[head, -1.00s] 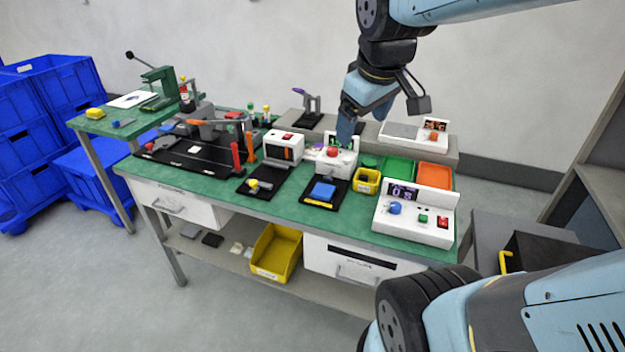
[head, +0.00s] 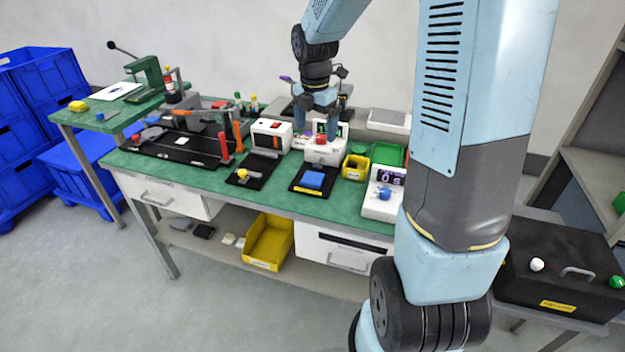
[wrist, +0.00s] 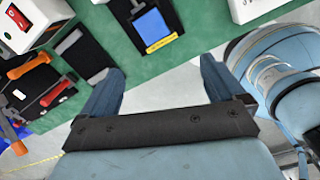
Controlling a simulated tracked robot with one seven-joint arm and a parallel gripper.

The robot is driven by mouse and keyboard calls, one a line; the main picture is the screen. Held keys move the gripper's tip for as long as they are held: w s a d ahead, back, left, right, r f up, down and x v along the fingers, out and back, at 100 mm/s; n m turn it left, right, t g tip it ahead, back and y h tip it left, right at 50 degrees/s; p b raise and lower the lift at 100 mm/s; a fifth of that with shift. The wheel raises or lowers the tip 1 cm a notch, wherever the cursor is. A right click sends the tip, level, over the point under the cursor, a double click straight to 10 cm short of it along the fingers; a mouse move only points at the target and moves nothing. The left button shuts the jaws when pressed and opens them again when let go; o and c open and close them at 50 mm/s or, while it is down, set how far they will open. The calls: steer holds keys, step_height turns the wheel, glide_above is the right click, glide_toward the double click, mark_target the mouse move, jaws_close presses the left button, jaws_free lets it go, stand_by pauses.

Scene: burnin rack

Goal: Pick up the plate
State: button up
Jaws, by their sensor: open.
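No piece is clearly marked as the plate. A flat blue square piece (head: 312,180) lies on a black pad (head: 303,189) with a yellow strip along its front edge, near the front of the green bench. It also shows in the wrist view (wrist: 152,27), beyond and between my fingertips. My gripper (head: 318,126) points down, open and empty, behind the blue piece and in front of or over a white box with a red button (head: 325,150). My fingers (wrist: 160,85) appear apart from the blue piece.
My arm hides the bench's right end. A black case (head: 560,270) stands right. Blue crates (head: 40,130) stand left.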

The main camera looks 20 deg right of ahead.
step_height(320, 180, down, 4)
steer(key=w+n, duration=0.3)
steer(key=n, duration=0.1)
glide_toward(313, 177)
steer(key=shift+g, duration=0.3)
step_height(313, 177, down, 9)
steer(key=shift+w+r, duration=0.15)
steer(key=shift+r, duration=0.05)
steer(key=shift+d, duration=0.1)
steer(key=c, duration=1.1)
steer(key=shift+r, duration=0.1)
steer(key=shift+c, duration=0.2)
